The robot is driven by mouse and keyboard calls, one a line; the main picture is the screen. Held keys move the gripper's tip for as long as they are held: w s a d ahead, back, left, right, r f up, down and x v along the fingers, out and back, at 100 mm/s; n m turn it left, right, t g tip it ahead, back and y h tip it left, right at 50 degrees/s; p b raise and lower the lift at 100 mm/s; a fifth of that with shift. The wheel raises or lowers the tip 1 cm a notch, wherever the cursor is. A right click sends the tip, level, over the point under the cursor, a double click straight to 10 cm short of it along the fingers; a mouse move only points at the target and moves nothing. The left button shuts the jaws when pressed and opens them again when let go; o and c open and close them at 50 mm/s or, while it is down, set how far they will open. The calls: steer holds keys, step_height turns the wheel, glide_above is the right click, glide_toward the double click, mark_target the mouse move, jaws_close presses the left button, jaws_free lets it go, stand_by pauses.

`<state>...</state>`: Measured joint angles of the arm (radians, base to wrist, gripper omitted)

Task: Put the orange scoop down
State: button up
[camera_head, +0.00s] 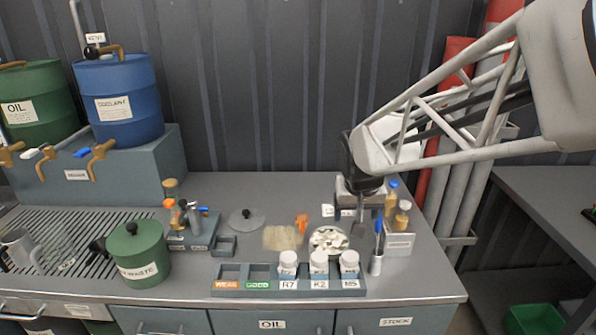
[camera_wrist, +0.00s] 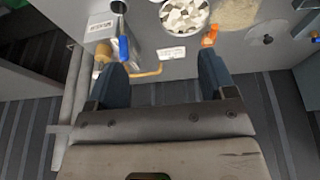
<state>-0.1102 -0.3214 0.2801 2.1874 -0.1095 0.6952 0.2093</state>
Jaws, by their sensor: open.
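My gripper (camera_head: 358,218) is over the back of the bench, to the right of the scoop and behind the dish. In the wrist view my gripper (camera_wrist: 160,70) has its two dark fingers wide apart, with no scoop between them. The scoop's full shape is too small to make out.
The dish of white pieces (camera_head: 329,240) is in front of my gripper. A rack with several white jars (camera_head: 290,285) lines the front.

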steer(key=w+a+f, duration=0.3)
steer(key=w, duration=0.3)
steer(key=w+a+f, duration=0.3)
steer(key=w, duration=0.3)
glide_above(302, 225)
steer(key=w, duration=0.2)
steer(key=shift+t, duration=0.4)
steer(key=f, duration=0.8)
steer(key=shift+w+a+f, duration=0.1)
steer(key=shift+w+f, duration=0.1)
steer(key=shift+f, duration=0.15)
steer(key=shift+f, duration=0.15)
steer(key=shift+x, duration=1.2)
steer(key=shift+x, duration=2.6)
steer(key=shift+s+f, duration=0.1)
steer(key=shift+c, duration=0.2)
steer(key=c, duration=1)
